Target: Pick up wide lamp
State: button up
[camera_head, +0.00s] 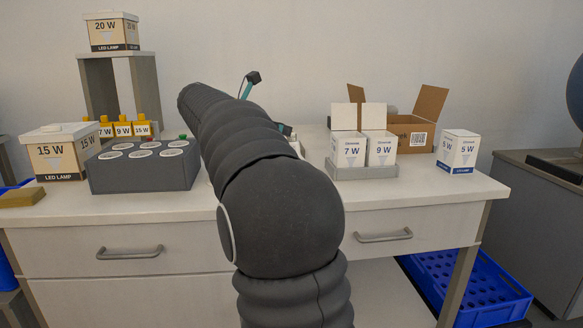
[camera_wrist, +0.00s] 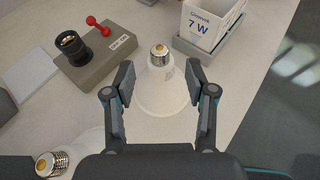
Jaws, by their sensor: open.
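A wide white lamp (camera_wrist: 162,98) with a brass screw base stands base up on the worktop in the wrist view. My gripper (camera_wrist: 159,78) is open, with one finger on each side of this lamp. Gaps show between the fingers and the lamp's neck; I cannot tell whether they touch its wider part lower down. A second lamp (camera_wrist: 52,163) with a brass base is at the lower left, partly cut off and partly hidden by my gripper. In the head view my arm hides the lamps.
A grey block (camera_wrist: 97,62) with a black socket and red lever stands left of the lamp. A 7 W box (camera_wrist: 208,24) in a grey tray (camera_wrist: 190,48) is at the upper right. A grey holder (camera_head: 140,174) and a 15 W box (camera_head: 55,155) stand at the left.

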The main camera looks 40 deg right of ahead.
aim_at(293, 133)
jog(key=shift+x, duration=3.55)
grip_shut()
jog(key=shift+s, duration=0.1)
